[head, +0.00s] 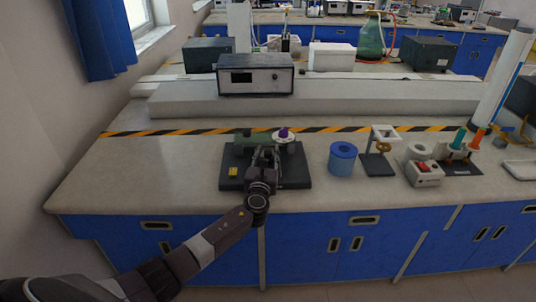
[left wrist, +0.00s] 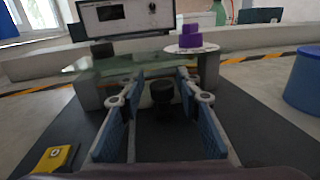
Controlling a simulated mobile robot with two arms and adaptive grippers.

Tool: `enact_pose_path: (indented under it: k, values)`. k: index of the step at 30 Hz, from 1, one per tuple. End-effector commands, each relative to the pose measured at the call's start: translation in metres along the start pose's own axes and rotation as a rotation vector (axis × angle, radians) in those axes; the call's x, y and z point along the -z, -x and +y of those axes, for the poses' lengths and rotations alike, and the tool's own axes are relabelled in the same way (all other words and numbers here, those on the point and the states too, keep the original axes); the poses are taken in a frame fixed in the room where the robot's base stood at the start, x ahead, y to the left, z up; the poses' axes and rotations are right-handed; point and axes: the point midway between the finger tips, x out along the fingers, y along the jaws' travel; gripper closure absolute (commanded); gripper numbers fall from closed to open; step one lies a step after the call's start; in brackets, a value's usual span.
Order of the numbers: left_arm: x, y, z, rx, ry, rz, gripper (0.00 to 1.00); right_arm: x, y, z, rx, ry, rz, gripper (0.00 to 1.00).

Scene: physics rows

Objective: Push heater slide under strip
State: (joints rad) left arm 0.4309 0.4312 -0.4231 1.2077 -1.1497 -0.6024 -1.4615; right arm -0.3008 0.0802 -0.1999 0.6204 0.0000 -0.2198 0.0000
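A dark base plate (head: 296,181) on the bench carries the apparatus. A pale green, glassy strip (left wrist: 105,66) lies across grey supports at its far side; it also shows in the head view (head: 242,141). A black round knob (left wrist: 162,92) stands low near the strip, probably the heater slide's; the slide's body cannot be made out. My left gripper (left wrist: 160,84) reaches over the plate, its two blue-padded fingers apart on either side of the knob. I cannot tell if they touch it. In the head view the left gripper (head: 265,155) hides the plate's middle. My right gripper is not in view.
A purple piece (head: 283,132) sits on a white disc (left wrist: 191,48) at the strip's right. A yellow block (head: 233,171) is at the plate's left. A blue cylinder (head: 342,160) and a small stand (head: 376,165) are to the right. Bare bench lies left.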

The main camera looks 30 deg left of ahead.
Motion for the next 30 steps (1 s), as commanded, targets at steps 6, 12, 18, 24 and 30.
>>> enact_pose_path:
  k: [6,12,18,24,30]
  values:
    - [0.001,0.001,-0.001,0.002,0.001,0.001,0.64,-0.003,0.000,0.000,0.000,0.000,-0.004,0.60]
    - [0.002,0.007,-0.002,0.003,0.001,0.002,0.64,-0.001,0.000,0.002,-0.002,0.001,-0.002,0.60]
    - [0.002,0.034,-0.001,0.004,0.001,0.003,0.64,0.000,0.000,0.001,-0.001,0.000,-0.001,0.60]
    - [0.003,0.074,-0.001,0.004,0.001,0.003,0.64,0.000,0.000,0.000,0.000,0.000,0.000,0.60]
    - [0.002,0.106,-0.001,0.003,0.001,0.003,0.64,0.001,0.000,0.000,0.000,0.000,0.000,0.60]
